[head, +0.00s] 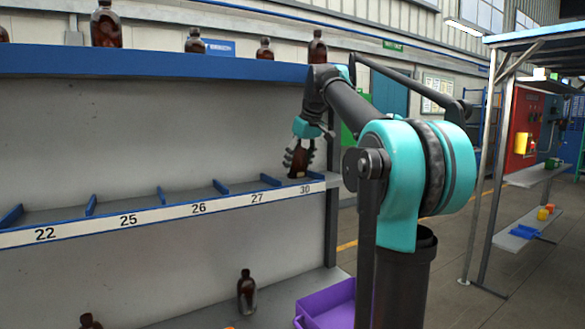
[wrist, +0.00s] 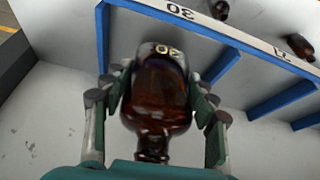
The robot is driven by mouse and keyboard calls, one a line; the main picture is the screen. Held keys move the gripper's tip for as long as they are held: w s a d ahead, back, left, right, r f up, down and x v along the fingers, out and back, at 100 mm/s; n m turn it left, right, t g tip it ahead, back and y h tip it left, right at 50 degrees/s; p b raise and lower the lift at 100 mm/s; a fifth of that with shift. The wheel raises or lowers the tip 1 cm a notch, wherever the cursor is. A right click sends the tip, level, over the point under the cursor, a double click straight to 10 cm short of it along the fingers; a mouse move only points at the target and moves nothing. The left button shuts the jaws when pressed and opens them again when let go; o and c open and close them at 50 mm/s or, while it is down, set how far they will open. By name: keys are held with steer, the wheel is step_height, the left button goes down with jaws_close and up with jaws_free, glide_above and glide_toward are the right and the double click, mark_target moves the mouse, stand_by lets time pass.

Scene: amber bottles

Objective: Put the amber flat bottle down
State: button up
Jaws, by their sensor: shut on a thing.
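The amber flat bottle (wrist: 155,98) is dark brown and held between the fingers of my gripper (wrist: 158,108) in the wrist view. Its neck points towards my palm, and a pale patch with the figures 30 shows at its far end. In the head view my gripper (head: 299,155) points down and holds the bottle (head: 299,164) roughly upright at the shelf bay marked 30. The bottle's base is at or just above the shelf (head: 140,208); I cannot tell whether it touches.
Blue dividers (head: 220,187) split the shelf into bays labelled 22, 25, 26, 27 and 30. Several brown bottles stand on the top shelf (head: 107,24). Another bottle (head: 246,292) stands on the lower shelf, beside a purple bin (head: 330,308). A shelf post (head: 332,220) stands right of bay 30.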

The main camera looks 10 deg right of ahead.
mark_target(298, 147)
steer(key=w, duration=0.1)
steer(key=w+a+f, duration=0.1)
steer(key=shift+w+a, duration=0.2)
steer(key=shift+w, duration=0.1)
steer(key=shift+s+f, duration=0.1)
steer(key=shift+f, duration=0.2)
steer(key=shift+f, duration=0.1)
steer(key=o, duration=1.2)
steer(key=v, duration=0.7)
steer(key=shift+s+d+r, duration=0.1)
steer(key=shift+d+r, duration=0.05)
steer(key=shift+r, duration=0.2)
